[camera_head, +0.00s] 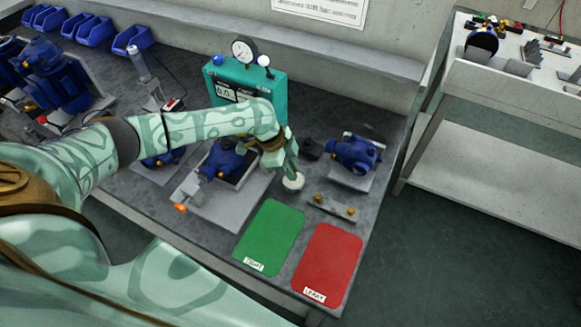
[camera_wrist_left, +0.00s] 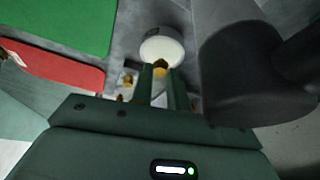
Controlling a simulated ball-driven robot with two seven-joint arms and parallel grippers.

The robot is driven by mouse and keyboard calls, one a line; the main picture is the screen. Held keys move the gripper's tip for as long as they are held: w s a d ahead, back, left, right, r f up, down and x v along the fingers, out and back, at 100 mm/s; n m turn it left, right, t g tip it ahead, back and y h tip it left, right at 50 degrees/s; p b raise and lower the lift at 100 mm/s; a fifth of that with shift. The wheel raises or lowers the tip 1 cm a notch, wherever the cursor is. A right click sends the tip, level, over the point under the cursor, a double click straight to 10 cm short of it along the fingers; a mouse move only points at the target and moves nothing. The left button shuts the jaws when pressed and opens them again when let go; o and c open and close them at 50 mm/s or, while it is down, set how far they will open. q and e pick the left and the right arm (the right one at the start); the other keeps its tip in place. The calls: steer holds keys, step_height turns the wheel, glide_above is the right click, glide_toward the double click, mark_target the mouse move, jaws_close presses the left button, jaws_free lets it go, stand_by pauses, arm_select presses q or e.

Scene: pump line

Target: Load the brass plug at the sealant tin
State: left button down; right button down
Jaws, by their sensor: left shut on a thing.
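My left gripper (camera_head: 291,176) is at the small white sealant tin (camera_head: 293,183) on the bench, right of the middle pump. In the left wrist view, the gripper (camera_wrist_left: 162,80) is shut on a brass plug (camera_wrist_left: 160,68), whose tip shows between the fingers. The plug's end is right at the near edge of the round white tin (camera_wrist_left: 162,46); I cannot tell whether they touch. The plug is hidden in the head view. More brass plugs (camera_head: 350,211) sit on a small grey holder (camera_head: 330,206) right of the tin. My right gripper is not in view.
A blue pump (camera_head: 225,160) stands left of the gripper, another (camera_head: 354,153) to its right. A teal gauge box (camera_head: 262,84) stands behind. Green (camera_head: 270,236) and red (camera_head: 328,264) mats lie in front. A dark cylinder (camera_wrist_left: 240,70) is close in the wrist view.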

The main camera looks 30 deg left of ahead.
arm_select(q)
steer(key=shift+f, duration=0.5)
stand_by(0.4)
steer(key=shift+s+f, duration=0.1)
stand_by(1.0)
step_height(320, 180, up, 7)
steer(key=p, duration=0.6)
stand_by(0.3)
stand_by(0.5)
